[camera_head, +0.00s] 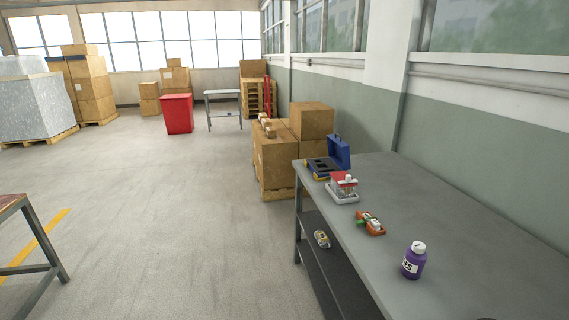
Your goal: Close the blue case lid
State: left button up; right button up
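The blue case (322,168) stands open at the far end of the grey workbench on the right. Its blue lid (339,150) is raised roughly upright at the back right side, with a handle on its top edge. The case's base has a dark interior and yellow parts at its front edge. Neither of my grippers shows in the head view.
On the grey workbench (440,210), a tray with red and white items (343,188), an orange tray (371,222) and a purple bottle (413,262) stand nearer than the case. A small item (322,239) lies on the lower shelf. Cardboard boxes (273,160) stand beyond the bench. The floor to its left is clear.

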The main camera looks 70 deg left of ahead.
aim_at(339, 151)
jog(key=u, duration=1.9)
jog(key=i+j+z, duration=0.1)
jog(key=i+j, duration=0.2)
jog(key=i+j+z, duration=0.15)
jog(key=i+j, duration=0.15)
jog(key=i+j+z, duration=0.1)
jog(key=i+j, duration=0.25)
jog(key=i+j+z, duration=0.1)
jog(key=i+j, duration=0.25)
jog(key=i+j+z, duration=0.15)
jog(key=i+j, duration=0.15)
jog(key=i+j+z, duration=0.1)
jog(key=i+j, duration=0.15)
jog(key=j, duration=0.3)
jog(key=i+j+z, duration=0.1)
jog(key=i+j, duration=0.2)
jog(key=j, duration=0.15)
jog(key=i+j+z, duration=0.1)
jog(key=j, duration=0.35)
jog(key=i, duration=0.1)
